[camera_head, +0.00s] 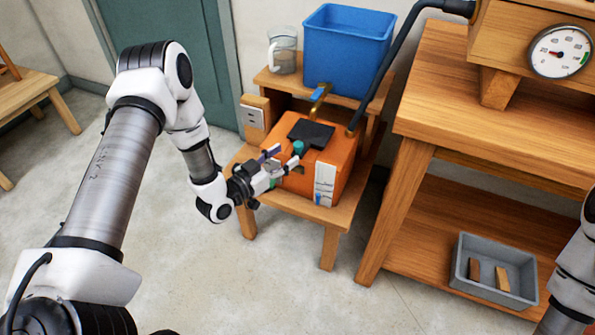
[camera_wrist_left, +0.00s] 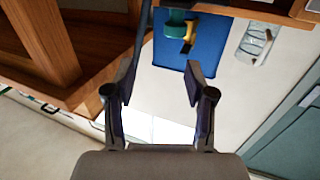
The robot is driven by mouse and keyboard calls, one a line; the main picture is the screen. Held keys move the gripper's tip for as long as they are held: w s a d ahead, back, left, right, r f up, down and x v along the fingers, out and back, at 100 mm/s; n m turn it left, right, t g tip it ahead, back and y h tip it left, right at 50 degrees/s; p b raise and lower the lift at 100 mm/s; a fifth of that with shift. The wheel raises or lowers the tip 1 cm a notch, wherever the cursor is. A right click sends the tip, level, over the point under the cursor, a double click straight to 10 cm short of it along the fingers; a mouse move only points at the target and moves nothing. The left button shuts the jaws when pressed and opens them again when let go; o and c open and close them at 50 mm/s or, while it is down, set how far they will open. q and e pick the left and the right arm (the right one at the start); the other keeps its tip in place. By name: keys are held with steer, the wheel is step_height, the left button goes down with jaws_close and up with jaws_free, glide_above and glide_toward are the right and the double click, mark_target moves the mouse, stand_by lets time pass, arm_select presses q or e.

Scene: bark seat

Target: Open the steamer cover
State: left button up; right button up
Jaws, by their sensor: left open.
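The steamer is an orange box (camera_head: 331,172) on a low wooden stand. A dark flat cover (camera_head: 311,132) lies on its top, and it looks shut. A small teal knob (camera_head: 298,147) shows at the cover's near-left edge, close to my fingertips. My left gripper (camera_head: 287,158) is at the left side of the steamer's top, with its fingers apart and pointing towards the knob. In the left wrist view the same gripper (camera_wrist_left: 157,95) has nothing between its fingers. Whether a finger touches the steamer I cannot tell. My right gripper is outside the frames.
A blue tub (camera_head: 347,50) and a glass jug (camera_head: 283,50) stand on the shelf behind. A brass tap (camera_head: 319,97) and a black pipe (camera_head: 386,67) are close to the steamer. A wooden bench (camera_head: 470,120) with a gauge (camera_head: 560,51) and a grey tray (camera_head: 459,267) is on the right.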

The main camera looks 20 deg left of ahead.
mark_target(294, 147)
arm_select(q)
steer(key=shift+y, duration=0.3)
steer(key=w, duration=0.2)
steer(key=w+f+b, duration=0.1)
steer(key=w, duration=0.2)
steer(key=w+f+b, duration=0.1)
steer(key=w, duration=0.1)
steer(key=shift+w+d+f, duration=0.1)
steer(key=shift+w+d, duration=0.25)
steer(key=shift+w, duration=0.05)
jaws_close()
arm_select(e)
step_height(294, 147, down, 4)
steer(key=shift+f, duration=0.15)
